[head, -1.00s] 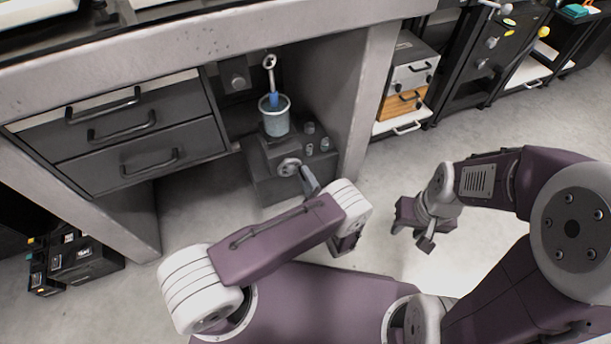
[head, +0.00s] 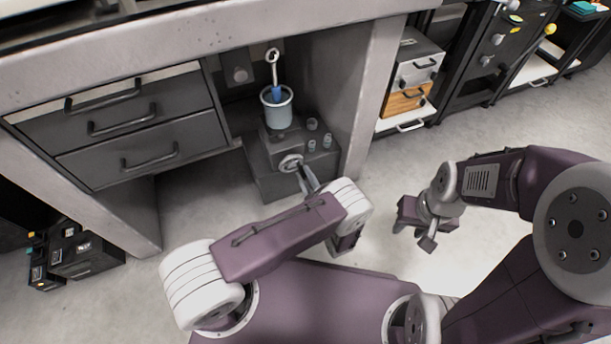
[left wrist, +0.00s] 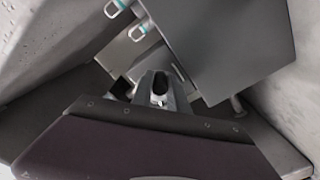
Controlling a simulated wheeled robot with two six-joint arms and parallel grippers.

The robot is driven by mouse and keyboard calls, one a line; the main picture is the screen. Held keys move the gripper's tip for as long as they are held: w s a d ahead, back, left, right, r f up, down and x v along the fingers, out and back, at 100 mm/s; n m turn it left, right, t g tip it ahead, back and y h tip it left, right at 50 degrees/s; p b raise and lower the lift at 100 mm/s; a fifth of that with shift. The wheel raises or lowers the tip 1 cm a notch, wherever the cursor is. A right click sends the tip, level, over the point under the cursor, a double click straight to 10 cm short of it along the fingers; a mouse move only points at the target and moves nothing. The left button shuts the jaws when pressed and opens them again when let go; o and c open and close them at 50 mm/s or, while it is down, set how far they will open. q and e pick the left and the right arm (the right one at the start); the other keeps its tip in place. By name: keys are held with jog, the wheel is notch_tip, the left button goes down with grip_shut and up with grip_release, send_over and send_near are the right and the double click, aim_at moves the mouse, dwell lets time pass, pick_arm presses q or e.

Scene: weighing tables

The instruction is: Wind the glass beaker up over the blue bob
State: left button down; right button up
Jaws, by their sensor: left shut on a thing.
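The glass beaker (head: 278,115) stands upright on a dark stand (head: 300,165) under the bench, in the head view. The blue bob (head: 276,94) hangs from a pale hook (head: 273,56), and its lower part is inside the beaker's mouth. A round handwheel (head: 290,162) is on the stand's front. My left gripper (head: 304,175) is at the handwheel's lower right, shut on what looks like its crank; the grip itself is partly hidden. The left wrist view shows the gripper's fingers (left wrist: 158,92) close to the stand. My right gripper (head: 420,225) hangs away from the stand; its jaw opening is unclear.
Small knobs or weights (head: 313,125) sit on the stand's right side. Grey drawers (head: 140,125) are to the left and a bench leg (head: 360,110) is to the right. Black boxes (head: 75,258) stand on the floor at far left. Open floor lies in front.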

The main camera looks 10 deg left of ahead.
aim_at(300, 159)
pick_arm(q)
jog(key=c, duration=1.3)
grip_release()
notch_tip(300, 159, up, 4)
jog(key=p, duration=0.4)
jog(key=shift+r, duration=0.15)
jog(key=shift+s+d+r+p, duration=0.7)
jog(key=shift+d+r, duration=0.4)
jog(key=shift+d, duration=0.75)
jog(key=shift+s+d+r+p, duration=0.65)
jog(key=shift+d+r, duration=0.5)
jog(key=shift+d, duration=0.7)
jog(key=shift+s+d+r+p, duration=0.5)
jog(key=shift+d+r+p, duration=0.5)
jog(key=shift+d, duration=0.85)
jog(key=shift+r, duration=0.1)
